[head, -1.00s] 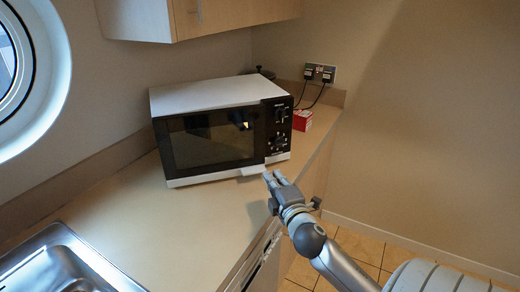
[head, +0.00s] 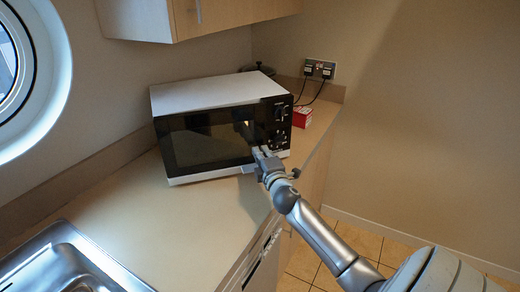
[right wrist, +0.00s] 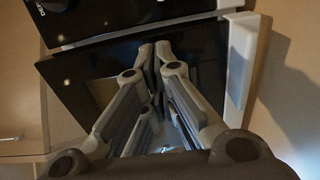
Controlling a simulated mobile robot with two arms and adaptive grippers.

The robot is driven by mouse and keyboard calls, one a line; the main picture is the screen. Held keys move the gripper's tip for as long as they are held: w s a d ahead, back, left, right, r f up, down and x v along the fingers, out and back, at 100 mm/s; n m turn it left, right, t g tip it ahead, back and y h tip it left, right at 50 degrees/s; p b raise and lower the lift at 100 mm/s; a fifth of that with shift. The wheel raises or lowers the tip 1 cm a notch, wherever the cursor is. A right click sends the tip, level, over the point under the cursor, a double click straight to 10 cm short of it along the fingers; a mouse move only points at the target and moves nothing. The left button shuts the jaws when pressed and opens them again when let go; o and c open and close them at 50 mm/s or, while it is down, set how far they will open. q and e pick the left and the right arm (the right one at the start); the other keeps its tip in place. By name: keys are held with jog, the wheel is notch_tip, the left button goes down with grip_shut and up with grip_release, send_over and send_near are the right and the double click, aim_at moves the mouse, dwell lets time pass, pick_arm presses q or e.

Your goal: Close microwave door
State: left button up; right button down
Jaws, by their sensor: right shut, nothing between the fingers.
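The microwave (head: 210,95) stands on the counter, white on top with a black front. Its dark door (head: 205,142) looks flush or almost flush with the body in the head view. In the right wrist view the door (right wrist: 85,75) lies beside the control panel (right wrist: 100,18), with a pale edge between them; I cannot tell how wide any gap is. My left gripper is not in view.
A metal sink (head: 70,265) is set into the counter (head: 185,225) at lower left. A red box (head: 301,117) and a dark pot (head: 257,69) stand beside and behind the microwave. A wall cabinet (head: 200,15) hangs above. The counter before the microwave is clear.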

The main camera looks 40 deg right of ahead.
jog(key=shift+x, duration=0.85)
